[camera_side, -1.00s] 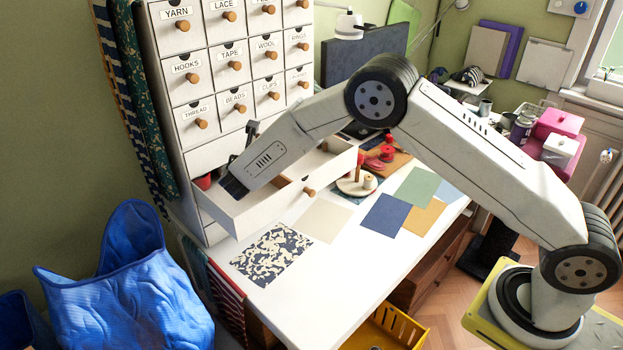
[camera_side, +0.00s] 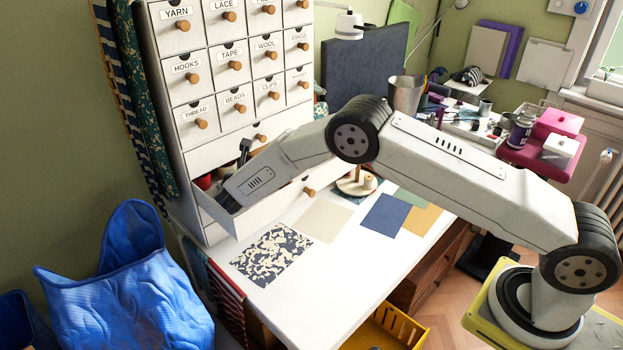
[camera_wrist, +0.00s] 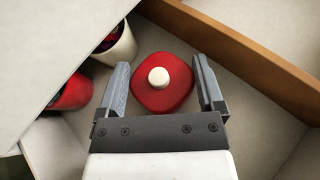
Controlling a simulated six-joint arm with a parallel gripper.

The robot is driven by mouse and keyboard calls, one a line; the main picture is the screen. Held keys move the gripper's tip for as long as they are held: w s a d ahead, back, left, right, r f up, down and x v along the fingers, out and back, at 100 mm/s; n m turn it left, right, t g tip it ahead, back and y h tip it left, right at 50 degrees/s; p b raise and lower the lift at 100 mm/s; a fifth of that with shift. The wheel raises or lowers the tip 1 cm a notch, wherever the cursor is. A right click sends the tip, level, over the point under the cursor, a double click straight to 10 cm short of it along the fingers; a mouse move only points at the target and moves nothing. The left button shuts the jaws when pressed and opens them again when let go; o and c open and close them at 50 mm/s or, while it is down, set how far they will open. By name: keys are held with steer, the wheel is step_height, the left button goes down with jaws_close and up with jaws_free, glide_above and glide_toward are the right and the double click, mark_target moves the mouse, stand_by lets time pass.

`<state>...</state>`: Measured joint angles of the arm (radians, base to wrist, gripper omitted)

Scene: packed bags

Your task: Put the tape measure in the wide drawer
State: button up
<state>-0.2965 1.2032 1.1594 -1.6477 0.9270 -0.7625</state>
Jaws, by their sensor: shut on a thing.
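The red rounded tape measure (camera_wrist: 152,101), with a pale round button on top, sits between the fingers of my gripper (camera_wrist: 160,66) in the wrist view. My gripper is shut on it. The wide drawer (camera_side: 272,211) is pulled open low on the white cabinet. In the side view my gripper (camera_side: 229,201) reaches down into the left part of this drawer, and the drawer front hides its fingertips and the tape measure. In the wrist view the pale drawer floor lies below the tape measure; I cannot tell whether they touch.
A brown wooden divider (camera_wrist: 246,62) runs along the right of the tape measure. A white cup (camera_wrist: 121,47) and a red cup (camera_wrist: 72,94) stand to its left, close to my left finger. Closed small drawers (camera_side: 233,108) rise above. Fabric sheets lie on the white desk (camera_side: 335,270).

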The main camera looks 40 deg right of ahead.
steer(key=shift+f, duration=0.55)
steer(key=o, duration=1)
steer(key=shift+f, duration=0.1)
steer(key=shift+s+a+r, duration=0.3)
steer(key=shift+s+a, duration=0.05)
steer(key=shift+v, duration=0.9)
step_height(320, 180, up, 6)
steer(key=shift+f, duration=0.25)
steer(key=shift+s+r, duration=0.1)
steer(key=shift+r, duration=0.7)
